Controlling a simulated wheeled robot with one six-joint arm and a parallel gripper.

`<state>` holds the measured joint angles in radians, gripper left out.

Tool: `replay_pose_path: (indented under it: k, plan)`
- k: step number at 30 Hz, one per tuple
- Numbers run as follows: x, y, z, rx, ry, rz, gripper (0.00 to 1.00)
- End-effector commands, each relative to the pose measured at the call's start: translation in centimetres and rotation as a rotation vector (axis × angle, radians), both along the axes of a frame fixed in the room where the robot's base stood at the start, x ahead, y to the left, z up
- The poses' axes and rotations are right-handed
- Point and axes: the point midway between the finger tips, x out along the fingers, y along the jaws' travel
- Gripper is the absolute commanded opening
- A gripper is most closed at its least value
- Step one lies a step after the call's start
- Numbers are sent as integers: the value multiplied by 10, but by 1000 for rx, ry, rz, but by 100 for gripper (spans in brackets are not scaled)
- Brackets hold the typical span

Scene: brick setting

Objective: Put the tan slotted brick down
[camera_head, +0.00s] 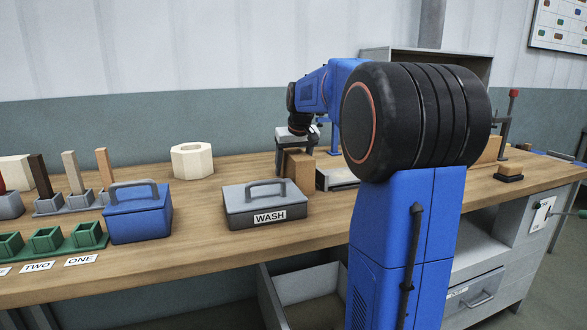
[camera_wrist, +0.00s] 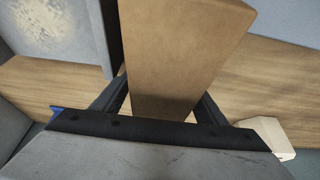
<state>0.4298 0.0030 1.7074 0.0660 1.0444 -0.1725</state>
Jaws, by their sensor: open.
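The tan brick (camera_head: 298,167) stands upright on the wooden bench under the end of my arm in the head view. It fills the upper middle of the wrist view (camera_wrist: 180,55), and no slot shows on the face I see. My gripper (camera_head: 306,140) is at the top of the brick and partly hidden by my own arm in the head view. In the wrist view its dark fingers (camera_wrist: 162,98) lie on either side of the brick, open. I cannot tell whether either finger touches it.
A grey box marked WASH (camera_head: 265,205) sits just left of the brick, with a blue lidded box (camera_head: 138,213) beyond. A cream octagonal ring (camera_head: 192,161) is behind. A grey fixture (camera_head: 337,177) stands close on the right. The bench front (camera_head: 230,240) has bare wood.

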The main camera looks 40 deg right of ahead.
Motion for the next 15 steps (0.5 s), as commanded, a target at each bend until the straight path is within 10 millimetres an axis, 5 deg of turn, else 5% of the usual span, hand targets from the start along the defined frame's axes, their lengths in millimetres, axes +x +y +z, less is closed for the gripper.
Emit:
replay_pose_path:
  k: [10,15]
  plan:
    - [3,-1,-7,0,-1,0,66]
    - [3,-1,-7,0,-1,-1,28]
